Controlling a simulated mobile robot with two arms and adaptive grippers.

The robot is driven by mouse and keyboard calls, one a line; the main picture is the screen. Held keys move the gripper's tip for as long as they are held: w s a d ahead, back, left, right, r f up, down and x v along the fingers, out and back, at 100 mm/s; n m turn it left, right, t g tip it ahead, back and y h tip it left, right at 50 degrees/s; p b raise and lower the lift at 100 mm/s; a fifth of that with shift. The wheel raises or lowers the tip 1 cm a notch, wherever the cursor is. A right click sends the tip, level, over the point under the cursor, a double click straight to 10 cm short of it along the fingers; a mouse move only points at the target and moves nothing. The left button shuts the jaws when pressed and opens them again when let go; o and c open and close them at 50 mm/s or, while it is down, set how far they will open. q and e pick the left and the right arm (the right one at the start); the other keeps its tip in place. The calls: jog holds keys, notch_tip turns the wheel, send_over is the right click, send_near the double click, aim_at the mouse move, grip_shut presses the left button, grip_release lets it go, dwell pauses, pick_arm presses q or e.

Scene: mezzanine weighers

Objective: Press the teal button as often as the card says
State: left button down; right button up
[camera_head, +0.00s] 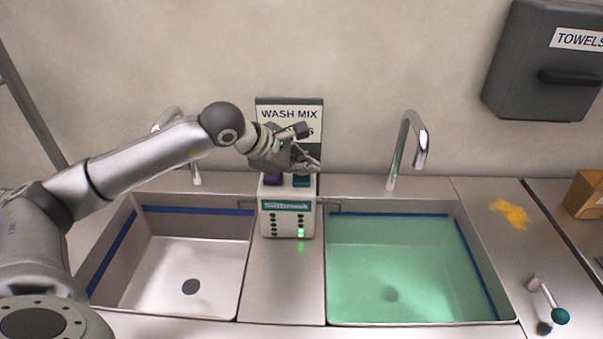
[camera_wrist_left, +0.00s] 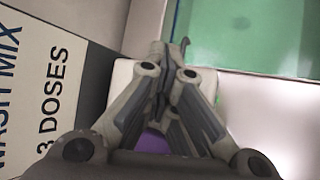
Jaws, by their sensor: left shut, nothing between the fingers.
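The card (camera_head: 289,114) on the wall reads "WASH MIX" in the head view, its lower line partly covered by my gripper. In the left wrist view the card (camera_wrist_left: 32,95) reads "WASH MIX, 3 DOSES". Below it stands a white dispenser (camera_head: 287,222) with a purple button (camera_head: 272,180) and a teal button (camera_head: 301,182) on top. My left gripper (camera_head: 314,165) is shut and empty, its tips just above the teal button; I cannot tell if they touch. In the wrist view the fingers (camera_wrist_left: 167,52) hide the teal button, and the purple button (camera_wrist_left: 153,143) shows behind them.
Green lights (camera_head: 301,233) glow low in the dispenser's right column. The left sink (camera_head: 175,268) is empty; the right sink (camera_head: 405,318) holds green liquid. Taps (camera_head: 418,140) stand behind the sinks. A towel box (camera_head: 535,60) hangs at right. A yellow cloth-like patch (camera_head: 512,213) lies on the counter.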

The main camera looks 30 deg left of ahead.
aim_at(304, 178)
pick_arm(q)
jog(key=shift+r+p, duration=0.4)
jog(key=shift+r, duration=0.5)
pick_arm(e)
jog(key=shift+r, duration=0.4)
pick_arm(q)
notch_tip(304, 178, up, 5)
jog(key=shift+p, duration=1.25)
pick_arm(e)
notch_tip(304, 178, up, 3)
jog(key=shift+f, duration=0.2)
